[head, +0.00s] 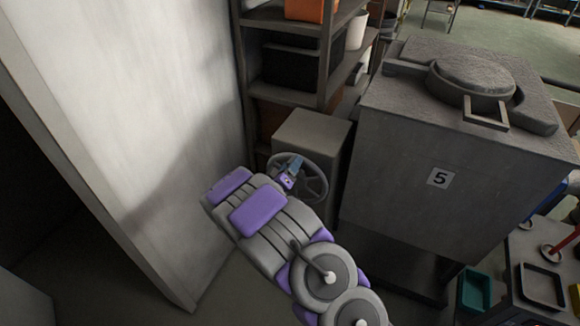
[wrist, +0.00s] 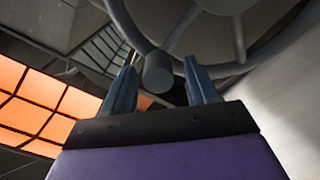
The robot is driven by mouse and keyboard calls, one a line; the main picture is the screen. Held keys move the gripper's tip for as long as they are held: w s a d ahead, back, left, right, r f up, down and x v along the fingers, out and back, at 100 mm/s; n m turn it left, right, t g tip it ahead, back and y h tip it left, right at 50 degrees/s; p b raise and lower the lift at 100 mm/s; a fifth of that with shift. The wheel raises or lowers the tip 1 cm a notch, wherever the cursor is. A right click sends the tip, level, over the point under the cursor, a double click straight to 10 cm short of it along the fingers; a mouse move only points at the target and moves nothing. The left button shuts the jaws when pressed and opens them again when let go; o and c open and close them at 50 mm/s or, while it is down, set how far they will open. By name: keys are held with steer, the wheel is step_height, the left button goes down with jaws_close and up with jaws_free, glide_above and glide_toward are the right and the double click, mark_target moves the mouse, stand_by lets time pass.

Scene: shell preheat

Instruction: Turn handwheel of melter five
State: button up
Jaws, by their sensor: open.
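The melter (head: 440,200) is a large grey box with a "5" label on its front, at the right of the head view. A grey handwheel (head: 318,184) with spokes is mounted on a smaller grey box (head: 312,135) left of it. In the wrist view the handwheel's rim (wrist: 128,25) and spokes fill the top. A round knob or handle end (wrist: 158,72) shows between the two blue fingers of my gripper (wrist: 163,85). The fingers are apart, one on each side of it in the picture. I cannot tell whether they touch it. My arm hides part of the wheel in the head view.
A pale wall panel (head: 130,120) stands close on the left. A shelf rack (head: 328,60) with bins is behind the wheel box. A dark table with a tray (head: 542,285) and a green bin (head: 474,290) is at the lower right.

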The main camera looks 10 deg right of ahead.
steer(key=shift+w+d, duration=0.15)
steer(key=shift+w, duration=0.05)
steer(key=shift+c, duration=0.2)
jaws_close()
stand_by(0.4)
